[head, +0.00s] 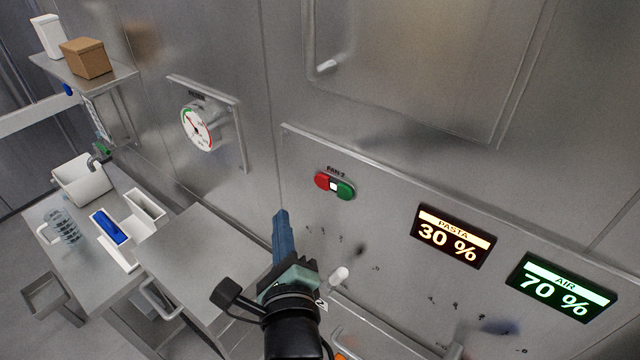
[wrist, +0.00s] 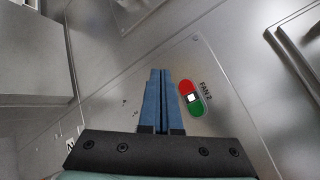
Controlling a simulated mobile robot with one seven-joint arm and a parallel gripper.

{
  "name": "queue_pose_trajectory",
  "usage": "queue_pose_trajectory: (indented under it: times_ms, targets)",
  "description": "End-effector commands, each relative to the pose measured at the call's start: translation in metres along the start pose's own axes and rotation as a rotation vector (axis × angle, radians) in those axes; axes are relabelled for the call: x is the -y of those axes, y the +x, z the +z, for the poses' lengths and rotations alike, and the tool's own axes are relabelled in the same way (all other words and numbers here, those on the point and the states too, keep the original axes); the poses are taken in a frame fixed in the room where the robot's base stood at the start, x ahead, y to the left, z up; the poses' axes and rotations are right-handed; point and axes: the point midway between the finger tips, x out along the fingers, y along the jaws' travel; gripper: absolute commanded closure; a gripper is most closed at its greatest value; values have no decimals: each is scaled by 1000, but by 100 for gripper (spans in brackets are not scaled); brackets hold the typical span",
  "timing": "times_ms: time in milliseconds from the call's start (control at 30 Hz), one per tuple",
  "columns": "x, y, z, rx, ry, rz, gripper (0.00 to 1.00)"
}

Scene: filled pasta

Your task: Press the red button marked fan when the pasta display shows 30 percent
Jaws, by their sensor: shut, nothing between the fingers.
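The fan control, labelled FAN 2, is on the steel wall panel in the head view. Its red button (head: 322,181) is on the left, a small white square is in the middle, and its green button (head: 346,190) is on the right. The pasta display (head: 453,237) reads 30 %. My gripper (head: 280,212) has blue fingers, shut and empty, below and left of the buttons. In the wrist view, the fingertips (wrist: 160,72) point toward the panel, and the red button (wrist: 186,87) is just right of them. The fingers appear apart from the button.
An air display (head: 562,287) reads 70 %. A round gauge (head: 197,127) is mounted on the wall at left. A steel bench holds a white bin (head: 84,183) and a blue object (head: 108,227) in a tray.

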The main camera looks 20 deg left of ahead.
Motion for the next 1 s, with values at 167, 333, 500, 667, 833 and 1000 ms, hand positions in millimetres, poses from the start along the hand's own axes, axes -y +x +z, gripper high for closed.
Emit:
queue_pose_trajectory:
  times_ms: [167, 333, 500, 667, 833, 1000]
  targets:
    - [11, 19, -16, 1, 0, -4, 100]
    - [25, 34, -26, 1, 0, -3, 100]
    - [33, 45, -33, 0, -1, -1, 100]
    - [36, 49, -36, 1, 0, -1, 100]
    - [36, 49, -36, 1, 0, 0, 100]
    - [36, 49, -36, 1, 0, 0, 100]
